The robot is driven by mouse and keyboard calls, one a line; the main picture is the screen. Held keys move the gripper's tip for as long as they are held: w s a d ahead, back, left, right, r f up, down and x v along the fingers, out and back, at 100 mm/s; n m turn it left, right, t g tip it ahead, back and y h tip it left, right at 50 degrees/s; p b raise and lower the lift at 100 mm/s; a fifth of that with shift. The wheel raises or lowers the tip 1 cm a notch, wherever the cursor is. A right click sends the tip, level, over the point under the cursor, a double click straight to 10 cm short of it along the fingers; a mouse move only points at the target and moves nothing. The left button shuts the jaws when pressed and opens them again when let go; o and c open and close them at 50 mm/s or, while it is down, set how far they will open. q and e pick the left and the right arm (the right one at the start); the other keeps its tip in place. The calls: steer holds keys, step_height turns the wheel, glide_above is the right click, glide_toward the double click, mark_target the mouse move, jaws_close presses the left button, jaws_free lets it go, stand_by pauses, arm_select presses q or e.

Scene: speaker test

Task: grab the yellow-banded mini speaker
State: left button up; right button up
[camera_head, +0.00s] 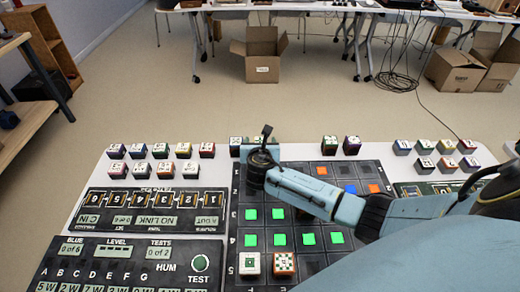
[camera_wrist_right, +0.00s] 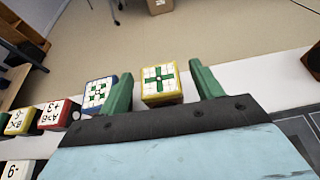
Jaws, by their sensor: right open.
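The yellow-banded mini speaker (camera_wrist_right: 161,86) is a small cube with a white top bearing a green cross pattern and yellow edges. In the right wrist view it stands between the two green fingers of my right gripper (camera_wrist_right: 160,70), with visible gaps on both sides. In the head view my right gripper (camera_head: 262,150) is over the back edge of the board and largely hides this speaker. A blue-banded cube (camera_wrist_right: 98,93) stands just left of the left finger. My left gripper is not in view.
A green cube (camera_head: 330,143) and a purple cube (camera_head: 351,144) stand right of the gripper. Several labelled cubes (camera_head: 160,151) stand in rows at left, others (camera_head: 424,147) at right. A dark grid board (camera_head: 306,266) with green, orange and blue tiles lies in front.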

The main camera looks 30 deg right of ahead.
steer(key=shift+x, duration=0.85)
steer(key=shift+w+d+f+b, duration=0.1)
steer(key=shift+w+f+b, duration=0.15)
steer(key=shift+b, duration=0.1)
steer(key=shift+w+d+r, duration=0.1)
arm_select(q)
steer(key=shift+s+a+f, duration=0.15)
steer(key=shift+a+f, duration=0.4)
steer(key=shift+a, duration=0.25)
arm_select(e)
steer(key=c, duration=1.1)
